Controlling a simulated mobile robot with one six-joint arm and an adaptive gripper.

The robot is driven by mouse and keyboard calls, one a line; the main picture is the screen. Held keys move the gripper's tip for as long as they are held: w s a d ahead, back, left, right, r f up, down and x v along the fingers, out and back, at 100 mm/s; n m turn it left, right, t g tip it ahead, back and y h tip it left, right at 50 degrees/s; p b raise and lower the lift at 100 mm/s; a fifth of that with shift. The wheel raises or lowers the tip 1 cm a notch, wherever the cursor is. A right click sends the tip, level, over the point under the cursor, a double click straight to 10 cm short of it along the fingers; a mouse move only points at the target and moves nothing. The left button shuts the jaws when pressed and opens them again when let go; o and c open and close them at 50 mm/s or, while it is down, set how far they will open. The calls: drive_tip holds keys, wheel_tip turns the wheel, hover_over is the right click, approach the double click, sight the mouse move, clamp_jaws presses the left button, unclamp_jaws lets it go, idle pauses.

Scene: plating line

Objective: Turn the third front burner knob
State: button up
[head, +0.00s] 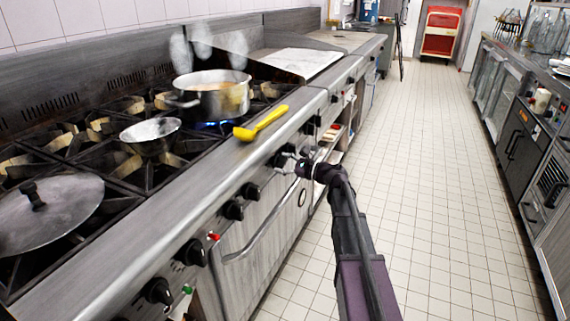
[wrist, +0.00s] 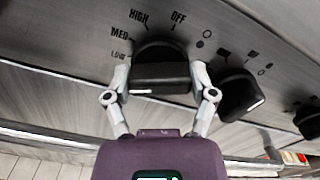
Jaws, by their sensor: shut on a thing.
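A black burner knob (wrist: 160,72) sits on the steel front panel in the wrist view, with the marks HIGH, OFF, MED and LOW around its upper side. My gripper (wrist: 160,90) has one finger on each side of this knob and is shut on it. The knob's grip bar lies roughly level across the picture; I cannot tell its pointer setting. In the head view my gripper (head: 291,158) reaches the knob row on the range front and largely hides the held knob. Nearer knobs (head: 233,210) show along the same panel.
A second knob (wrist: 240,93) is close to the right finger. An oven handle (head: 262,232) runs below the panel. A steaming pot (head: 218,97) stands over a blue flame, with a yellow spoon (head: 262,123) on the range edge. The tiled aisle (head: 420,190) is clear.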

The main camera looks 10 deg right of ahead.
drive_tip(key=shift+s+a, duration=0.1)
drive_tip(key=shift+a, duration=0.1)
drive_tip(key=o, duration=1)
drive_tip(key=shift+o, duration=0.2)
drive_tip(key=shift+d, duration=0.1)
drive_tip(key=shift+d, duration=0.1)
drive_tip(key=shift+s+d, duration=0.15)
drive_tip(key=shift+d, duration=0.05)
drive_tip(key=v, duration=1.1)
drive_tip(key=shift+s, duration=0.15)
